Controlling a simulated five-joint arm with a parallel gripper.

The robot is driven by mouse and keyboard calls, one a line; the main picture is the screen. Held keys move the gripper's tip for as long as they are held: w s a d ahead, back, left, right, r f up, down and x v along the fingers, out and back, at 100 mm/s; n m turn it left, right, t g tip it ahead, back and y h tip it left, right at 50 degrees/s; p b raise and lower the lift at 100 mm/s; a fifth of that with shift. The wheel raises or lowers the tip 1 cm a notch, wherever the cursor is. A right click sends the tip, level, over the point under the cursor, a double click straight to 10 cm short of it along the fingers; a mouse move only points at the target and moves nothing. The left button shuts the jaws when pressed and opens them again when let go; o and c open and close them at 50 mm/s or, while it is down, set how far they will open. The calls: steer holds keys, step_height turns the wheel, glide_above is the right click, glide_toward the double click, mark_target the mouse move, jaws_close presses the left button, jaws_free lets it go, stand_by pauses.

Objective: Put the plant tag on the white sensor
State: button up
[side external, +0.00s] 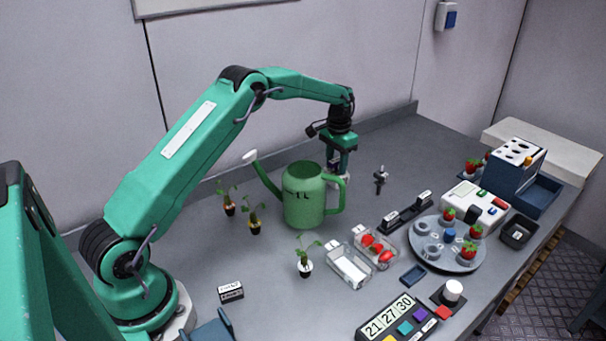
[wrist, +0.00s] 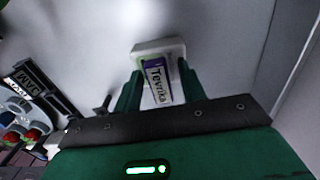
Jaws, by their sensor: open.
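The plant tag (wrist: 157,84) is a pale label reading "Tevrika" with a purple edge. In the wrist view it lies between my two green fingers, its far end over the white sensor (wrist: 160,48). The sensor is a rounded white block with a small green light. My gripper (wrist: 158,68) is open, one finger on each side of the tag. I cannot tell whether the tag rests fully on the sensor. In the side view my gripper (side external: 338,168) is low behind the watering can, and a bit of the white sensor (side external: 345,178) shows beside it; the tag is hidden there.
A green watering can (side external: 303,195) stands close in front of my gripper. A small dark stand (side external: 380,180) is to its right. A dark rack (side external: 406,212), a round grey tray (side external: 430,258) with strawberries and clear boxes (side external: 349,268) lie nearer. The bench behind is clear.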

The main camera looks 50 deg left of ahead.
mark_target(337, 160)
step_height(337, 160, up, 12)
steer(key=shift+r, duration=0.15)
stand_by(0.6)
stand_by(0.5)
steer(key=s+d+r+t, duration=0.1)
steer(key=s+d+r, duration=0.4)
steer(key=s+r, duration=0.25)
steer(key=s+d+r+t, duration=0.2)
steer(key=s+d+r, duration=0.35)
steer(key=s, duration=0.35)
steer(key=s+d+f+t, duration=0.1)
steer(key=s+d+f, duration=0.1)
steer(key=s, duration=0.8)
steer(key=s+d+f+t, duration=0.1)
steer(key=s+d+f, duration=0.1)
steer(key=s, duration=0.9)
steer(key=shift+f+t, duration=0.3)
steer(key=shift+f, duration=0.25)
